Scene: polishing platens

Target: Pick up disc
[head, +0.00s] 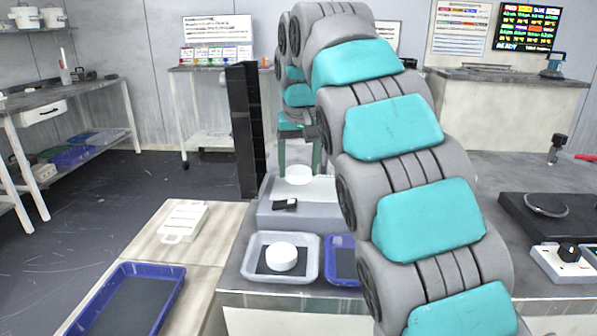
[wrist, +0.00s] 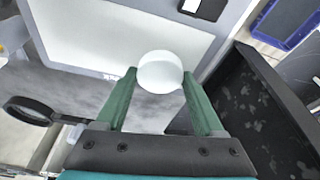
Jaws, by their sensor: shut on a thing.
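A white round disc (wrist: 160,72) sits between the green fingertips of my gripper (wrist: 159,78) in the wrist view. The fingers are shut on its two sides. In the head view the disc (head: 299,174) shows below my gripper, at the pale top of a grey block (head: 262,212). I cannot tell whether it touches that surface. My arm hides part of the block. A second white disc (head: 282,257) lies on a dark pad in a clear tray (head: 249,270) nearer to me.
A blue tray (head: 340,262) is partly hidden beside the clear tray. A small black item (head: 285,204) lies on the block. A tall black column (head: 245,130) stands left of my gripper. A larger blue tray (head: 175,275) and a white rack (head: 183,222) lie at left.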

